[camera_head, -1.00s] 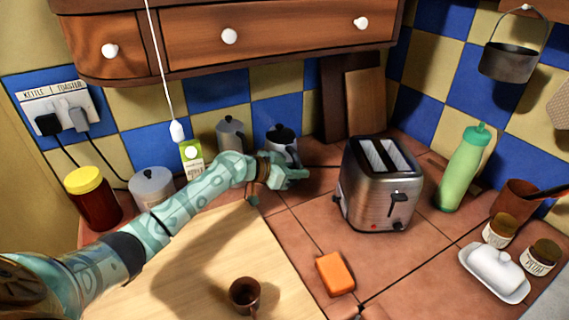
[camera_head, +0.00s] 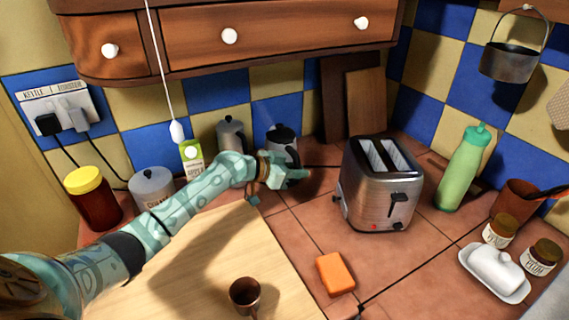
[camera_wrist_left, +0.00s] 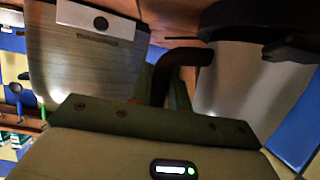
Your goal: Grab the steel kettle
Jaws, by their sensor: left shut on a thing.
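The steel kettle (camera_head: 285,147), with a black lid, stands upright on the tiles by the back wall, left of the toaster. My left gripper (camera_head: 291,175) is in front of it and hides its lower part. In the left wrist view the kettle's pale steel body (camera_wrist_left: 245,95) fills the right side. Its black handle (camera_wrist_left: 178,62) runs down between the fingers of my left gripper (camera_wrist_left: 165,90), which is shut on it. The fingertips are partly hidden by the gripper's own body. My right gripper is not clearly in view.
A steel toaster (camera_head: 379,190) stands just right of the kettle. A grey canister (camera_head: 231,137) and a green carton (camera_head: 191,154) stand to the left. An orange block (camera_head: 335,274) and a brown mug (camera_head: 244,296) are nearer. The wooden cabinet (camera_head: 270,40) hangs above.

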